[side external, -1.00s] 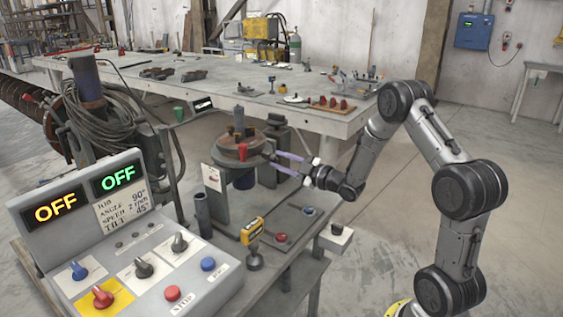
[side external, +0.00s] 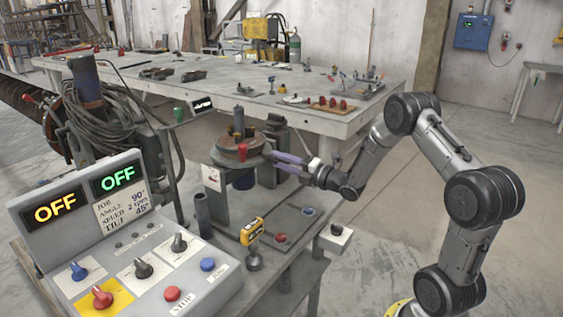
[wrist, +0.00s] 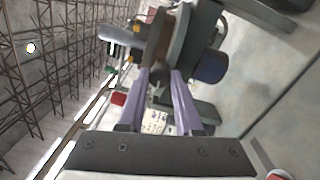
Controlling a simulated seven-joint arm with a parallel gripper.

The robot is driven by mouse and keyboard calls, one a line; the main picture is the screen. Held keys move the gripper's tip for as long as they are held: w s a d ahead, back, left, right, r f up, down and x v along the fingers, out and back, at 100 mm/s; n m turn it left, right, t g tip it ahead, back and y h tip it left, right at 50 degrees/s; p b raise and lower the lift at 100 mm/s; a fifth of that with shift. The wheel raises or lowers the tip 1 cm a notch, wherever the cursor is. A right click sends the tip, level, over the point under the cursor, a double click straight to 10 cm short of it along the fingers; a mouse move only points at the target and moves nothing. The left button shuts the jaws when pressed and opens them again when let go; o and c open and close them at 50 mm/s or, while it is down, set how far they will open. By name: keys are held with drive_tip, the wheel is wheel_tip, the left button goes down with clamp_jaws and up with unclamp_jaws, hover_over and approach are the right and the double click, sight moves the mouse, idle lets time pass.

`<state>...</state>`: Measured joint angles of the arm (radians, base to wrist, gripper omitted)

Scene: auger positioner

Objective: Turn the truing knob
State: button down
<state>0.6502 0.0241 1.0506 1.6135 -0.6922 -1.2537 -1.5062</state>
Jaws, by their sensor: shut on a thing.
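The auger positioner's round brown turntable (side external: 238,150) stands on a grey stand on the bench, with a red part and a dark post on top. My gripper (side external: 270,156) reaches in from the right, its purple fingers at the turntable's right edge. In the wrist view my gripper (wrist: 161,73) is shut on a small part at the turntable's side, which I take to be the truing knob. The fingertips and the turntable's edge mostly hide that part. The turntable (wrist: 158,35) appears tilted beyond the fingertips in that view.
A control panel (side external: 130,240) with knobs, buttons and two OFF displays stands at the front left. A yellow tool (side external: 252,232) stands on the lower bench near a red button (side external: 281,237). A long grey table (side external: 200,92) lies behind. The floor at right is clear.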

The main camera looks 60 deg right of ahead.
drive_tip(key=n, duration=0.6)
drive_tip(key=shift+r, duration=0.1)
drive_tip(key=shift+n, duration=0.4)
drive_tip(key=c, duration=0.6)
unclamp_jaws()
drive_tip(key=s, duration=1.3)
drive_tip(key=shift+s+d+f, duration=0.15)
drive_tip(key=shift+s+f, duration=0.1)
drive_tip(key=shift+s, duration=0.15)
drive_tip(key=shift+y, duration=0.3)
